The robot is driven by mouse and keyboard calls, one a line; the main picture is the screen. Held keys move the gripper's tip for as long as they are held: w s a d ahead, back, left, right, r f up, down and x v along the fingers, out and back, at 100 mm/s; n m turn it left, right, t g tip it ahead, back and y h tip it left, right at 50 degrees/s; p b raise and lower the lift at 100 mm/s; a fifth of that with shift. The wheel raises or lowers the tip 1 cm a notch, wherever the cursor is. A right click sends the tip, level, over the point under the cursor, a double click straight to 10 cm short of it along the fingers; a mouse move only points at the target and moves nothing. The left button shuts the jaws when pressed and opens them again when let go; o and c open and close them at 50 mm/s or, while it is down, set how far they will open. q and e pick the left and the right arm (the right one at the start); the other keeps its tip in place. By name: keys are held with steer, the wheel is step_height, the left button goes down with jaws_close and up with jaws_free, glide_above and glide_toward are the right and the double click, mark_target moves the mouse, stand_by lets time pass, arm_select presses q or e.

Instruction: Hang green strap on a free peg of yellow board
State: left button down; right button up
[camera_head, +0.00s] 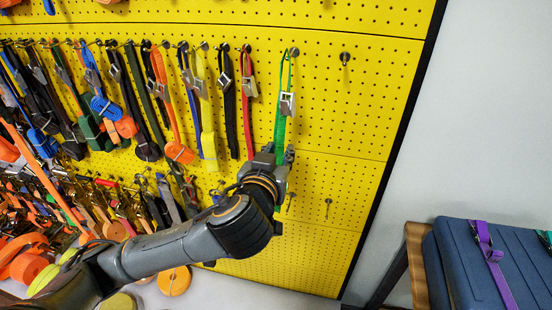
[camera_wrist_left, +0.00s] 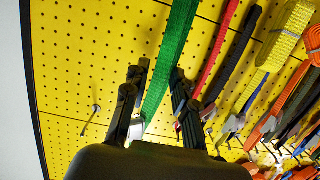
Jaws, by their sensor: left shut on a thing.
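The green strap (camera_head: 281,125) hangs down the yellow board (camera_head: 350,120) with a silver buckle (camera_head: 287,103) on it. Its upper loop is at a peg (camera_head: 294,52) and looks to be around it. My left gripper (camera_head: 277,154) is shut on the strap's lower part, close to the board. In the left wrist view the strap (camera_wrist_left: 172,50) runs between the fingers (camera_wrist_left: 157,85). A bare peg (camera_head: 345,57) stands to the right of the strap's peg. My right gripper is not in view.
A red strap (camera_head: 247,110) and a black strap (camera_head: 228,100) hang just left of the green one, with many more beyond. Lower right, a bare peg (camera_head: 328,203) shows. A blue case (camera_head: 500,265) with a purple strap (camera_head: 487,240) stands at the right.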

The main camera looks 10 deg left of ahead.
mark_target(280, 153)
arm_select(q)
steer(key=shift+x, duration=1.1)
steer(key=shift+w+f+b, duration=0.45)
steer(key=shift+w+b, duration=0.1)
steer(key=shift+b, duration=0.1)
steer(key=c, duration=1)
jaws_free()
